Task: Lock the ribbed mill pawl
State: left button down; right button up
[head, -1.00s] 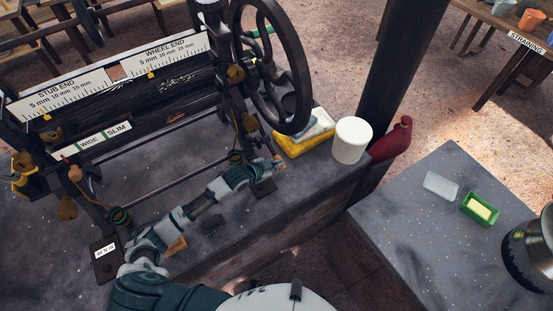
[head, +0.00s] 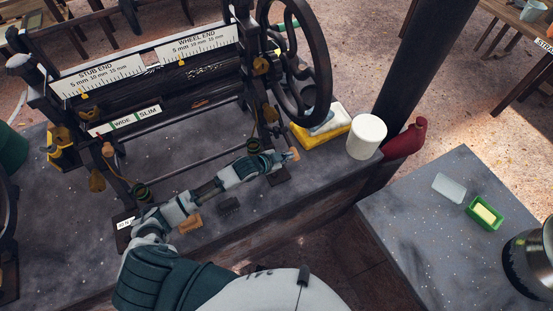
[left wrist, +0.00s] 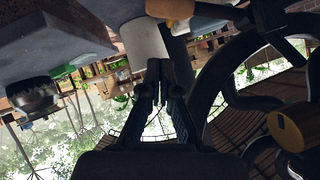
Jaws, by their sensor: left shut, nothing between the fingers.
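The mill (head: 165,115), with black rollers and a large dark handwheel (head: 330,60), stands on the grey bench at left and centre. My left gripper (head: 284,158) is low by the foot of its wheel-end frame. In the left wrist view my gripper (left wrist: 161,75) has its dark fingers together, with nothing seen between them. A tan knob-like piece (head: 294,153) shows at the fingertips in the head view; I cannot tell if they touch. A tan-orange piece (left wrist: 170,8) shows above the fingers in the left wrist view. I cannot make out the pawl for certain. My right gripper is not in view.
A dark post (head: 410,75) stands behind.

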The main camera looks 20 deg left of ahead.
pick_arm(q)
jog(key=v, duration=0.6)
jog(key=shift+s+d, duration=0.15)
jog(key=shift+s, duration=0.2)
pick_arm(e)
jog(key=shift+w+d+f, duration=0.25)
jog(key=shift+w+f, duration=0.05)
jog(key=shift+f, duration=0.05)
pick_arm(q)
jog(key=shift+w, duration=0.1)
